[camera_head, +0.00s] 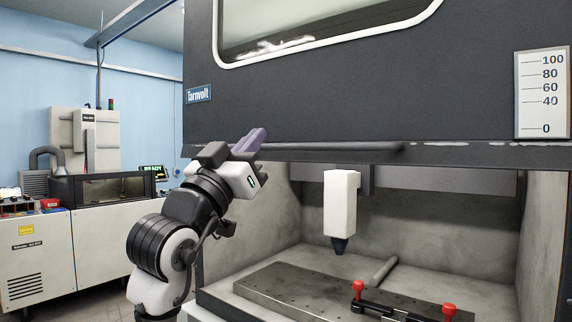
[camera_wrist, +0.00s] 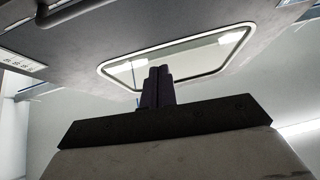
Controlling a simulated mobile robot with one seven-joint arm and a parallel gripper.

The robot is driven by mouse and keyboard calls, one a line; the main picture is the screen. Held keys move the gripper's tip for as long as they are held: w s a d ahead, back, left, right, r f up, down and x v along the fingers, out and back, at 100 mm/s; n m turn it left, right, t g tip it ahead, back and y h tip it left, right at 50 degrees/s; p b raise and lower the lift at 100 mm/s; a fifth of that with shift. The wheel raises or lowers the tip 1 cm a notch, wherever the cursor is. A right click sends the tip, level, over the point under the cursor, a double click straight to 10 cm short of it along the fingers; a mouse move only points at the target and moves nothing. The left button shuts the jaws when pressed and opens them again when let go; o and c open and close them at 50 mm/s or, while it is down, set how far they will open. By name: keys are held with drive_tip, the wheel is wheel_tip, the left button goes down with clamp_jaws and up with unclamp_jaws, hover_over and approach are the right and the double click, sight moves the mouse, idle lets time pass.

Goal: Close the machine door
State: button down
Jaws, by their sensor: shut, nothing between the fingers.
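The machine door (camera_head: 300,105) is a dark grey panel with a white-rimmed window, raised above the open work chamber (camera_head: 400,200). A long dark handle bar (camera_head: 330,146) runs along its lower edge. My gripper (camera_head: 258,136), with purple fingers, is shut and empty in front of the door's lower left part, near the left end of the bar. I cannot tell whether it touches the door. In the wrist view the shut fingers (camera_wrist: 158,75) point up, with the door's window (camera_wrist: 185,62) beyond them.
A white tool head (camera_head: 341,203) hangs in the chamber above a perforated metal plate (camera_head: 300,298) with a red-knobbed clamp (camera_head: 448,311). A scale (camera_head: 541,92) marked 0 to 100 is at the right. Another machine (camera_head: 90,140) and white cabinets (camera_head: 110,240) stand at the left.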

drive_tip(key=w+d+m+g+h+p, duration=0.1)
drive_tip(key=w+d+g+p, duration=0.1)
drive_tip(key=w+d+p, duration=0.3)
drive_tip(key=w+d, duration=0.3)
drive_tip(key=w, duration=0.1)
drive_tip(key=shift+w+d+r, duration=0.15)
drive_tip(key=shift+w+d, duration=0.05)
idle(0.4)
wheel_tip(320, 180, down, 52)
drive_tip(key=b, duration=3.7)
drive_tip(key=shift+f, duration=0.25)
